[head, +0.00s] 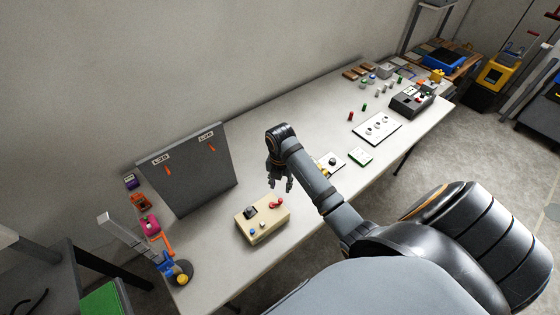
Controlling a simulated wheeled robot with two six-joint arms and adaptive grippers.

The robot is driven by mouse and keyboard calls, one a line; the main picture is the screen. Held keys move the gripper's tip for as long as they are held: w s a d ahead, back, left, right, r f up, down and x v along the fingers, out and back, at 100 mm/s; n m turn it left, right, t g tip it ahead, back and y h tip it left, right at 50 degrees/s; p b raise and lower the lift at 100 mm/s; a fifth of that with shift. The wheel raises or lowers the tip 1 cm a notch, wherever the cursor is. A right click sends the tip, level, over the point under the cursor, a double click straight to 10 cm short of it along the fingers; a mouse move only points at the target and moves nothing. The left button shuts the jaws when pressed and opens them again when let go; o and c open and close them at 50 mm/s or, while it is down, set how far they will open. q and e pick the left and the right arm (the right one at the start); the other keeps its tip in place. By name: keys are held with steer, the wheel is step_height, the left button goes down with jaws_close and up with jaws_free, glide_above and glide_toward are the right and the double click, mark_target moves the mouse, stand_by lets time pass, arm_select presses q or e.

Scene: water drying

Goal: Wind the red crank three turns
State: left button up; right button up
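The red crank (277,203) sits on the right part of the top of a beige box (264,229) on the long table. The box also carries a dark block and small knobs, one of them blue. My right gripper (282,188) hangs with its fingers pointing down, just above and behind the red crank in the picture. Its fingers look apart, with nothing between them. From this angle I cannot tell the exact height gap to the crank. My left gripper is not in view.
A grey panel (190,170) stands behind the box to the left. A coloured stand (180,271) is near the left table end. Bare table lies left of the box.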

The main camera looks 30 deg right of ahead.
mark_target(281, 199)
step_height(281, 199, down, 10)
steer(key=shift+r+p, duration=0.1)
steer(key=shift+p, duration=0.6)
jaws_close()
